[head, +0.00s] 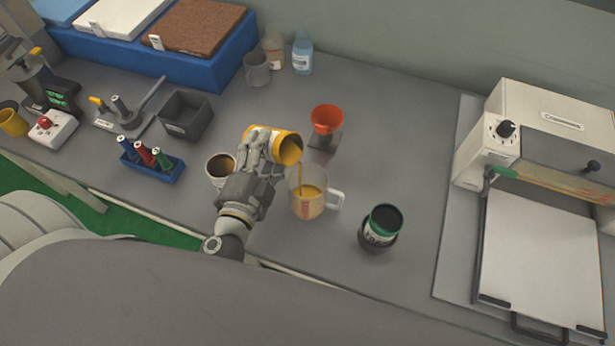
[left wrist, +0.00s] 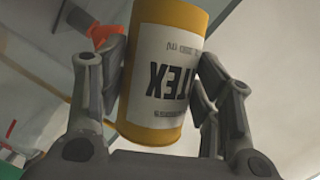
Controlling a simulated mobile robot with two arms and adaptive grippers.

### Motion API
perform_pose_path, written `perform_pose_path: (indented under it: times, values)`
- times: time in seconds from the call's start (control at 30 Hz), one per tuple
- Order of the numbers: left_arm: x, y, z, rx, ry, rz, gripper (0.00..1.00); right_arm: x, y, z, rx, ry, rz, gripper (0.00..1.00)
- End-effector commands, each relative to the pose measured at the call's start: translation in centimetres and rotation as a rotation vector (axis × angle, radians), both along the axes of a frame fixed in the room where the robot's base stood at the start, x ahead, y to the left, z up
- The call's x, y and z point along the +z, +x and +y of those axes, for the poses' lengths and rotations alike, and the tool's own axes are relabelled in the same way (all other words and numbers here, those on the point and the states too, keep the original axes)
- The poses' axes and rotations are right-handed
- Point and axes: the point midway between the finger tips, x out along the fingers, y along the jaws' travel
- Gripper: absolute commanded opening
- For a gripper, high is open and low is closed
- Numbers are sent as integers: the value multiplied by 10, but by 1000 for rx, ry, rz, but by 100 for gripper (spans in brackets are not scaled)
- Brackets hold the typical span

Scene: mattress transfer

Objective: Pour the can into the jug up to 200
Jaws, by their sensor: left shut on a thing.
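A yellow can (head: 288,150) with a white label is tilted over the clear jug (head: 308,204), and a thin yellow-orange stream runs from its mouth into the jug. The jug has red markings and a handle on its right, and holds some yellow-orange liquid. I cannot read the level against the marks. My left gripper (head: 268,146) is shut on the can. In the left wrist view the can (left wrist: 165,75) sits between the two fingers (left wrist: 160,92), its label showing upside down. My right gripper is not in view.
A cup of brown content (head: 220,168) stands just left of my left wrist. A red funnel (head: 327,118) is behind the jug, and a dark jar with a green rim (head: 381,226) is to its right. A white press-like machine (head: 540,130) fills the right side.

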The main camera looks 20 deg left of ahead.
Motion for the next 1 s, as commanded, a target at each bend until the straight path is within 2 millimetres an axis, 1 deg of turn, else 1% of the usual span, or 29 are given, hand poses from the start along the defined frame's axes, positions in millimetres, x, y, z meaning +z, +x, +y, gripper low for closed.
perform_pose_path:
  times: [1.0]
  values:
    - [-2,0,-1,-1,67,-24,23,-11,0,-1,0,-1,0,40]
